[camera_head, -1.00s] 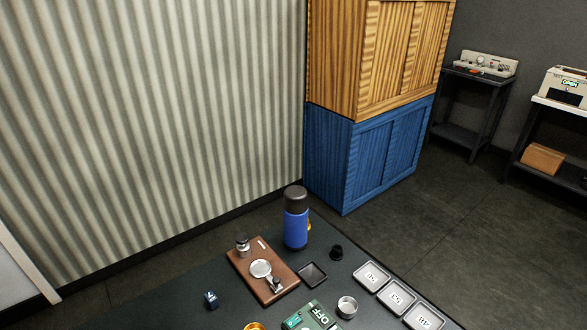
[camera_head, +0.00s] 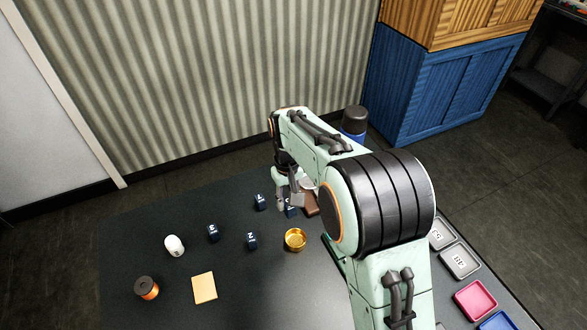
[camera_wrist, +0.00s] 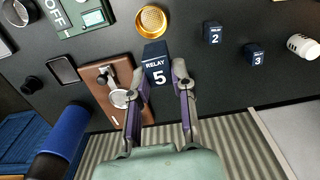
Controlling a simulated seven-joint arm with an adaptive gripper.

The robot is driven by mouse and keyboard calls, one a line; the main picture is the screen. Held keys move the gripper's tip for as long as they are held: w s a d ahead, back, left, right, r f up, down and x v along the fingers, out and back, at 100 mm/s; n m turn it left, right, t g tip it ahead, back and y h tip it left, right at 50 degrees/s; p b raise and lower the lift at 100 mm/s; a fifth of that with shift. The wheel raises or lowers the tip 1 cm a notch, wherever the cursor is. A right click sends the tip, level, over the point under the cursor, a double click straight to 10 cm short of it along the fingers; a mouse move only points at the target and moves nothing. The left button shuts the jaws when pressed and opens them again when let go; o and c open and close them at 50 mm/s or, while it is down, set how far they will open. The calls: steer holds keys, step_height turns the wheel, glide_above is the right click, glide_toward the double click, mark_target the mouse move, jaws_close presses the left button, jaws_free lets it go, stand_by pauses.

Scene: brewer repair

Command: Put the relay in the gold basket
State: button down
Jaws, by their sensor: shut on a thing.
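My gripper (camera_wrist: 162,78) is shut on a dark blue cube labelled "RELAY 5" (camera_wrist: 156,63), its fingers on either side. In the head view my gripper (camera_head: 288,205) holds this relay (camera_head: 291,211) beside the brown board; I cannot tell how far above the table it is. The gold basket (camera_head: 295,240) is a small round open bowl on the table, just nearer the camera than the relay. It also shows in the wrist view (camera_wrist: 151,20), just beyond the relay and apart from it. Its visible inside looks empty.
Other relay cubes (camera_head: 261,202) (camera_head: 213,232) (camera_head: 252,241) stand left of the basket. A brown board (camera_wrist: 117,85) with metal parts, a blue flask (camera_wrist: 62,130) and a green "OFF" device (camera_wrist: 80,12) are nearby. A white bottle (camera_head: 174,245), orange spool (camera_head: 147,288) and yellow pad (camera_head: 204,288) lie left.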

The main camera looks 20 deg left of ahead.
step_height(320, 180, down, 2)
steer(key=d+f, duration=0.1)
glide_above(295, 240)
steer(key=shift+f, duration=4.9)
steer(key=c, duration=0.9)
jaws_free()
steer(key=shift+o, duration=0.2)
step_height(295, 240, up, 7)
